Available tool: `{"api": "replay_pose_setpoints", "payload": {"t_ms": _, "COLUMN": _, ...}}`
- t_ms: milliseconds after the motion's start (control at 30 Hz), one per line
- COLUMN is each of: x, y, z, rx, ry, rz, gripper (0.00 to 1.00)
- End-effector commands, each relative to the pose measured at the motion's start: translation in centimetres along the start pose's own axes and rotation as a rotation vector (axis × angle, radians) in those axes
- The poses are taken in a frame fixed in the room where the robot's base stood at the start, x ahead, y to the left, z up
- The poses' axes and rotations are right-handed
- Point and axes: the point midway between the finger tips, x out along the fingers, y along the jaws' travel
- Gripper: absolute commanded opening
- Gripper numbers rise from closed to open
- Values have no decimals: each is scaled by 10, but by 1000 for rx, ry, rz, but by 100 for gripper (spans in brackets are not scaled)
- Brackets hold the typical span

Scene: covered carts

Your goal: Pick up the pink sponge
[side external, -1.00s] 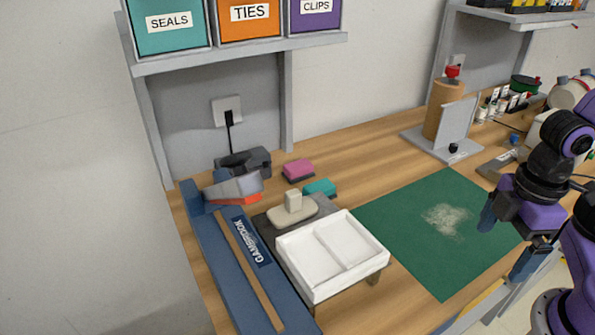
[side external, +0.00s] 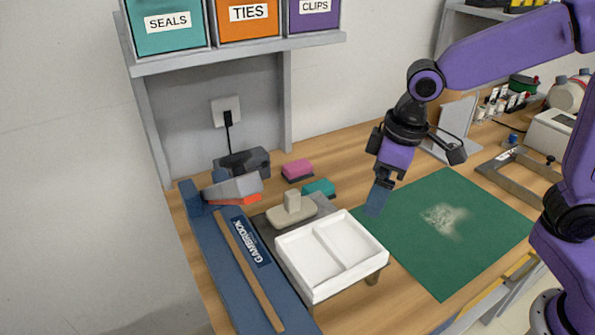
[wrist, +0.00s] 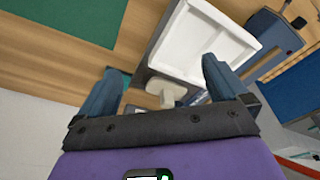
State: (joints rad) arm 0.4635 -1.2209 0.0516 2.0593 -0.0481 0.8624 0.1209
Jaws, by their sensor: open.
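The pink sponge (side external: 297,168), with a dark underside, lies on the wooden bench near the back wall in the side external view. A teal sponge (side external: 320,187) lies in front of it and to its right. My gripper (side external: 376,203) points down above the left edge of the green mat, to the right of both sponges and apart from them. In the wrist view my gripper (wrist: 160,82) has its two blue fingers spread wide with nothing held between them. I cannot make out the pink sponge in the wrist view.
A white two-compartment tray (side external: 303,292) stands in front of the sponges, beside a beige handled block (side external: 292,210). A long blue tool (side external: 208,225) lies at left. A shelf (side external: 245,55) with labelled bins overhangs the back. The green mat (side external: 400,240) is mostly clear.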

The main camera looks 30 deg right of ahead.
Motion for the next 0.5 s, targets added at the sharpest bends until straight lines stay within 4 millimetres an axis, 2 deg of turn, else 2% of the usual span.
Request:
{"api": "replay_pose_setpoints", "payload": {"t_ms": 33, "x": 3, "y": 7, "z": -19, "rx": 40, "ry": 10, "rz": 8, "gripper": 100}}
{"api": "replay_pose_setpoints", "payload": {"t_ms": 200, "x": 12, "y": 36, "z": -73, "rx": 165, "ry": 50, "rz": 35, "gripper": 100}}
{"api": "replay_pose_setpoints", "payload": {"t_ms": 500, "x": 31, "y": 99, "z": -149, "rx": 384, "ry": 120, "rz": 89, "gripper": 100}}
